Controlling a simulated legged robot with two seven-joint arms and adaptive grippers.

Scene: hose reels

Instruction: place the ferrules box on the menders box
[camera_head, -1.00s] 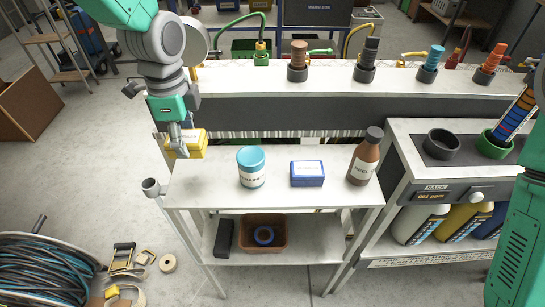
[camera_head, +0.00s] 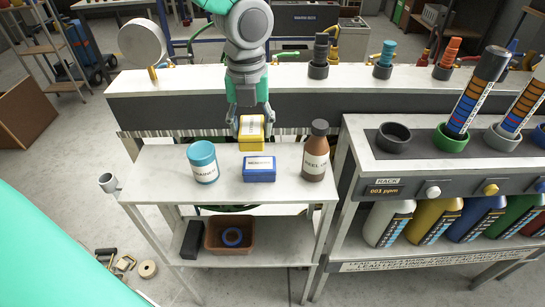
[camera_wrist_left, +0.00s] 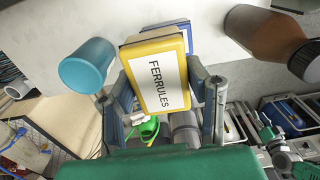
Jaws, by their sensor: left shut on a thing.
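The yellow ferrules box (camera_head: 251,132) is held in my left gripper (camera_head: 251,124), whose fingers close on its two sides. Its "FERRULES" label faces the left wrist view (camera_wrist_left: 160,84). The blue menders box (camera_head: 260,170) sits on the white table's upper shelf. In the head view it is just in front of the ferrules box. In the left wrist view the menders box (camera_wrist_left: 168,27) shows partly behind the ferrules box. I cannot tell the exact height of the ferrules box above the shelf. My right gripper is out of view.
A white jar with a teal lid (camera_head: 203,163) stands left of the menders box. A brown bottle (camera_head: 316,152) stands close on its right. A rack (camera_head: 396,139) with tubes is further right. The shelf's front edge (camera_head: 220,203) is clear.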

